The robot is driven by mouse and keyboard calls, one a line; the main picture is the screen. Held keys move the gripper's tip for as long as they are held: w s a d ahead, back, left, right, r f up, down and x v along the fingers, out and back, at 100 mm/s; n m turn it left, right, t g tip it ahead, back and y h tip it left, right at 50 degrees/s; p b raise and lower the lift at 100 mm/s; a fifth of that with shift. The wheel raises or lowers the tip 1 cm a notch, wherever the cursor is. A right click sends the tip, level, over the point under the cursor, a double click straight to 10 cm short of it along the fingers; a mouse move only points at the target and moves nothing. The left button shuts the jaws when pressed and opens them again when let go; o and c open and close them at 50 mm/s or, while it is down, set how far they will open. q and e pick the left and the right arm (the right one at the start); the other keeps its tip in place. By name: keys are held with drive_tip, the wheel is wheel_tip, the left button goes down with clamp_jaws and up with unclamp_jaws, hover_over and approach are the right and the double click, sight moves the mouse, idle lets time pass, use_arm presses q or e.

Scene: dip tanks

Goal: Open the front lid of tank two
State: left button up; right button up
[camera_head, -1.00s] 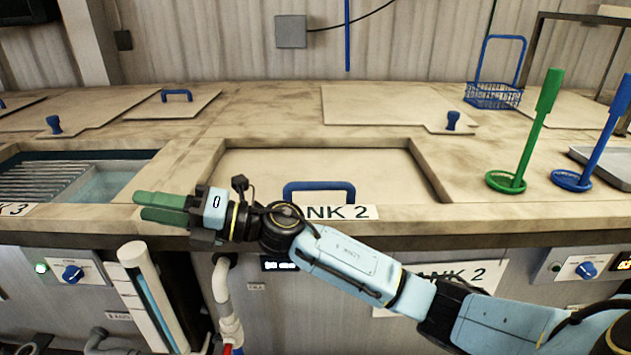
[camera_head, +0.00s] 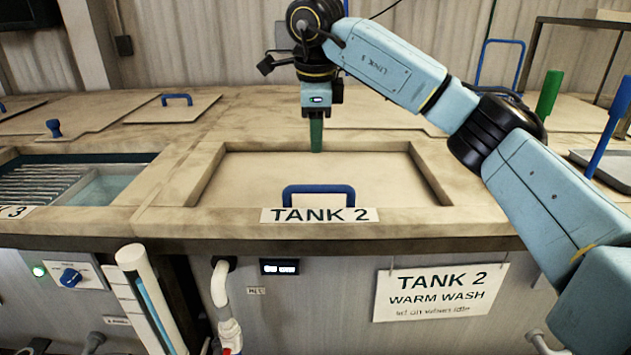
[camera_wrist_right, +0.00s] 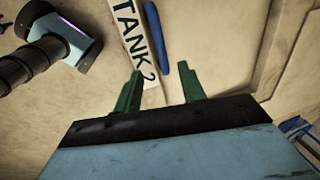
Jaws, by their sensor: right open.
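The front lid of tank two (camera_head: 250,173) is a beige panel lying shut in its recess, with a blue bar handle (camera_head: 319,188) at its front edge. The TANK 2 label (camera_head: 320,215) is on the front rim below the handle. My right gripper (camera_head: 316,150) points down above the back part of the lid, behind the handle, and is empty. In the right wrist view its green fingers (camera_wrist_right: 160,88) are apart, with the blue handle (camera_wrist_right: 157,40) and the label (camera_wrist_right: 133,38) beyond their tips. My left gripper is not in view.
Tank three's open bath (camera_head: 110,185) with a rack is at the left. A second blue handle (camera_head: 177,97) is on a lid at the back left. Green (camera_head: 548,95) and blue (camera_head: 607,140) upright handles stand at the right, partly behind my arm.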

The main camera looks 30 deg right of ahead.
sight(316, 186)
drive_tip(key=x, duration=1.2)
drive_tip(key=shift+a+f, duration=0.15)
drive_tip(key=shift+f, duration=0.1)
clamp_jaws()
